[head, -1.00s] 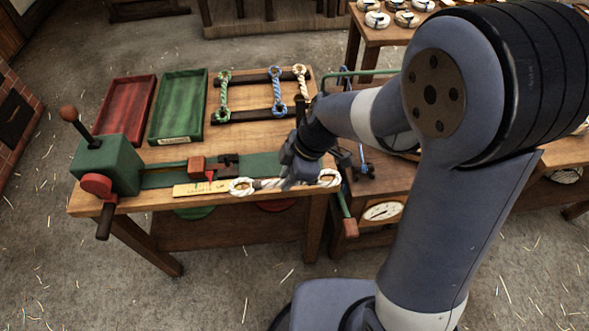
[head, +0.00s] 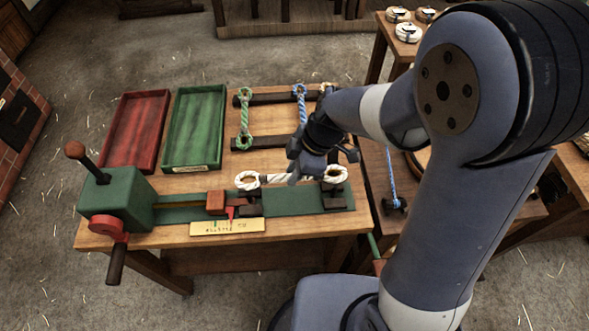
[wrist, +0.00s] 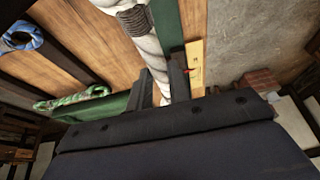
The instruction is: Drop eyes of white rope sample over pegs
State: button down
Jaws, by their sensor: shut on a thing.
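The white rope sample (head: 275,178) hangs level, with a round eye at each end, and my gripper (head: 305,172) is shut on its middle. In the wrist view the rope (wrist: 152,50) runs between my gripper's fingers (wrist: 162,88), with a grey binding on it. The left eye (head: 247,181) appears just above the dark left peg block (head: 249,197) on the green bed. The right eye (head: 336,174) appears just above the dark right block (head: 335,200). The pegs are largely hidden, and I cannot tell whether either eye is around one.
A green machine head (head: 118,200) with crank stands at the bench's left end. Red (head: 135,130) and green (head: 195,128) trays lie behind. A green-white rope (head: 244,120) and a blue rope (head: 301,103) lie on dark rails. A yellow label plate (head: 227,227) lies in front.

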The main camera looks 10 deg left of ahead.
jog(key=shift+f+b, duration=0.65)
jog(key=shift+f, duration=1.05)
notch_tip(320, 180, down, 5)
jog(key=b, duration=0.5)
jog(key=shift+r+b, duration=0.15)
jog(key=shift+b, duration=0.2)
jog(key=shift+f+b, duration=0.4)
jog(key=shift+b, duration=0.15)
jog(key=c, duration=1.2)
grip_release()
jog(key=shift+c, duration=0.2)
jog(key=shift+r, duration=0.1)
jog(key=shift+r+p, duration=1.95)
jog(key=shift+r, duration=1.55)
